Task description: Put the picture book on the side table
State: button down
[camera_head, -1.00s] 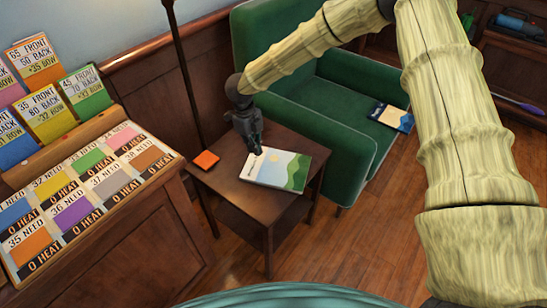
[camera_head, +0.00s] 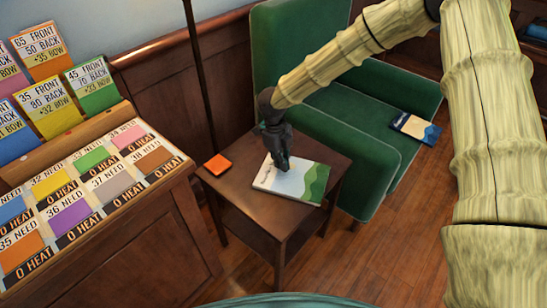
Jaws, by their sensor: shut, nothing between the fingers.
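A thin book (camera_head: 310,184) with a white, pale blue and green landscape cover lies flat on the dark wooden side table (camera_head: 232,192). My gripper (camera_head: 282,166) points down over the upper left part of this book, with its fingers shut and empty. The fingertips hide a bit of the cover; I cannot tell whether they touch it. A second book (camera_head: 416,128), with a dark blue, light blue and cream cover, lies on the seat of the green armchair (camera_head: 350,112). I cannot tell which of the two is the picture book.
An orange square (camera_head: 217,165) lies at the table's left corner. A dark lamp-like pole (camera_head: 201,75) stands behind the table. Open wooden floor (camera_head: 400,230) lies to the right of the table.

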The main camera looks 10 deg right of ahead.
aim_at(296, 181)
jog(key=s+d, duration=0.2)
jog(key=s, duration=0.1)
jog(key=s+d, duration=0.1)
jog(key=s, duration=0.1)
jog(key=shift+d+f, duration=0.2)
jog(key=shift+f, duration=0.2)
jog(key=shift+w+f, duration=0.15)
jog(key=shift+f, duration=0.2)
jog(key=shift+f, duration=0.1)
